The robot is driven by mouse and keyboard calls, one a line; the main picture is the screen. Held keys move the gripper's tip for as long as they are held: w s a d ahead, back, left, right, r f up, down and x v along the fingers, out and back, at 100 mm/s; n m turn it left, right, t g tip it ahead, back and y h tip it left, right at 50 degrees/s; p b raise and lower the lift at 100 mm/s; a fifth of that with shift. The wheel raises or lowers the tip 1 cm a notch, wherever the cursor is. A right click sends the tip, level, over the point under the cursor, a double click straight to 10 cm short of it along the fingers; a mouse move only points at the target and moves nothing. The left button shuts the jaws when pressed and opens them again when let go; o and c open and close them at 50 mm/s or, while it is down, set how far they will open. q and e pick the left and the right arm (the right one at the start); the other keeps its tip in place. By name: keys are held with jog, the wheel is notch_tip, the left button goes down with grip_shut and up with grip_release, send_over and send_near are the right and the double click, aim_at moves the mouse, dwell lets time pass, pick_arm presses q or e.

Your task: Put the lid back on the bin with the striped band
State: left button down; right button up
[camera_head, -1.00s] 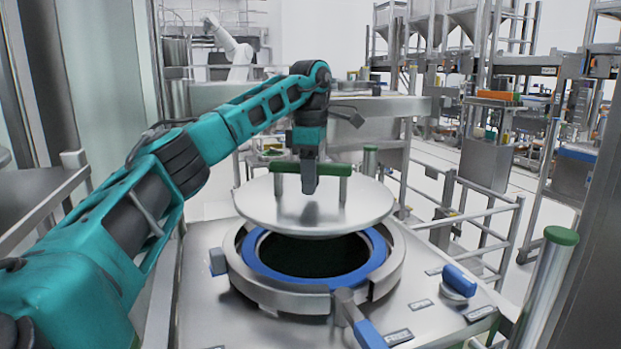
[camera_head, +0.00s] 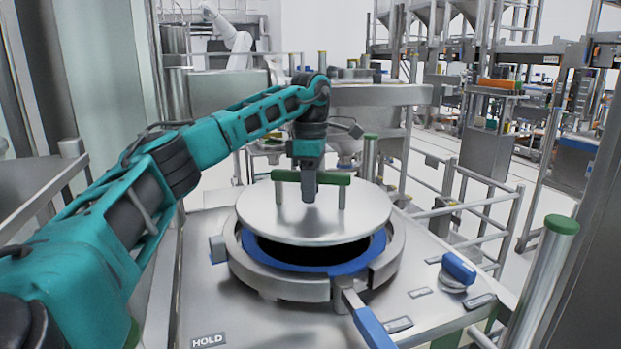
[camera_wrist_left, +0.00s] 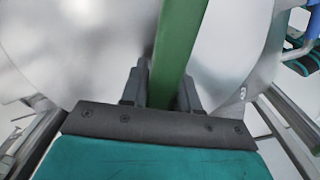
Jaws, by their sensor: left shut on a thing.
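A round silver lid (camera_head: 313,221) with a green bar handle (camera_head: 333,178) hangs above the bin opening in the head view. My left gripper (camera_head: 309,196) is shut on the green handle, which also shows between its fingers in the left wrist view (camera_wrist_left: 178,50). The bin has a metal collar (camera_head: 278,282) and a blue ring (camera_head: 369,258) around a dark opening. The lid covers the back of the opening; a dark gap shows at the front. No striped band is visible on the bin. My right gripper is not in view.
A blue-handled clamp (camera_head: 371,326) sticks out at the collar's front. A blue knob (camera_head: 459,268) stands on the metal top at right. A green-capped post (camera_head: 548,265) rises at the right edge, and railings (camera_head: 477,222) stand behind it.

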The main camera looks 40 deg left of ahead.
aim_at(310, 206)
pick_arm(q)
jog(key=shift+f, duration=2.9)
jog(key=shift+f, duration=0.15)
jog(key=c, duration=1)
grip_release()
jog(key=shift+d, duration=0.1)
jog(key=shift+o, duration=1.2)
jog(key=shift+f, duration=0.1)
jog(key=shift+s+f, duration=0.15)
jog(key=shift+f, duration=0.05)
notch_tip(310, 206, up, 13)
jog(key=shift+r, duration=0.15)
